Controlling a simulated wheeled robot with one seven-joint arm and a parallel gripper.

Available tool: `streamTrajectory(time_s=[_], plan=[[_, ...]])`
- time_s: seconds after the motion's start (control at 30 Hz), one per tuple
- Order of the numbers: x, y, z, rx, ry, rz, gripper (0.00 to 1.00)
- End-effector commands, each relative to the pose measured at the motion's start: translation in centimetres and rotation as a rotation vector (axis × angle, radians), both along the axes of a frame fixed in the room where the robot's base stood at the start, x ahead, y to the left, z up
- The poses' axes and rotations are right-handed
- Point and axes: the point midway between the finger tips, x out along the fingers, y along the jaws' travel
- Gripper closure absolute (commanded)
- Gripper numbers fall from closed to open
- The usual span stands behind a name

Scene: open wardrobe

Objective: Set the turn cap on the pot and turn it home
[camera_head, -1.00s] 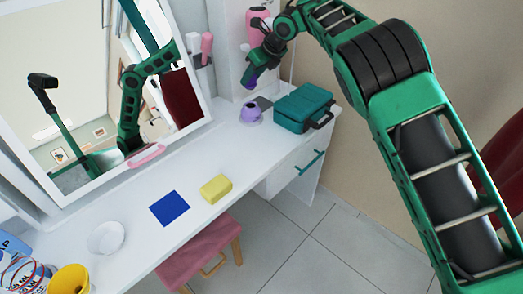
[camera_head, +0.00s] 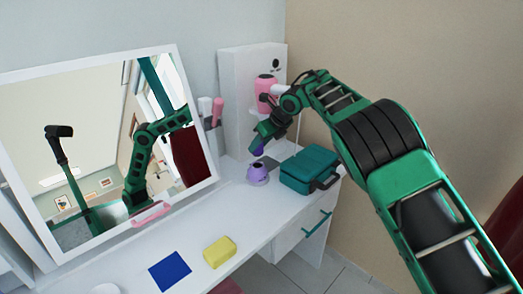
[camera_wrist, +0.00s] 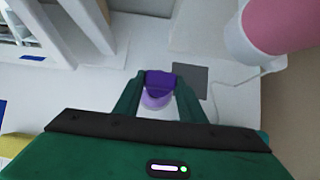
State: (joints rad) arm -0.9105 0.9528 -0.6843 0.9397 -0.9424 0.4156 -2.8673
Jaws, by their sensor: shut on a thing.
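My gripper (camera_head: 259,145) is shut on the dark purple turn cap (camera_head: 257,151). The lilac pot (camera_head: 258,176) stands upright on the white dressing table, right below the cap. In the head view a small gap seems to show between cap and pot. In the wrist view the cap (camera_wrist: 159,80) sits between my two green fingertips, with the lilac pot (camera_wrist: 156,99) partly hidden beneath it. I cannot tell from there whether they touch.
A teal case (camera_head: 309,169) stands close right of the pot, and a dark grey flat square (camera_wrist: 190,81) lies beside it. A pink device (camera_head: 266,92) hangs behind. A yellow block (camera_head: 219,252) and a blue square (camera_head: 170,270) lie on the table (camera_head: 215,218) nearer me.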

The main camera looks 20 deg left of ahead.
Motion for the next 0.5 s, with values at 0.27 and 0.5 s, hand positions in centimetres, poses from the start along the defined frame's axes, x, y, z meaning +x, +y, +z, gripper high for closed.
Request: streamTrajectory(time_s=[0.27,0.5], plan=[[-0.1,0.0,-2.3,-0.001,0.000,0.001,0.87],[0.0,0.0,-3.2,-0.002,-0.001,0.001,0.87]])
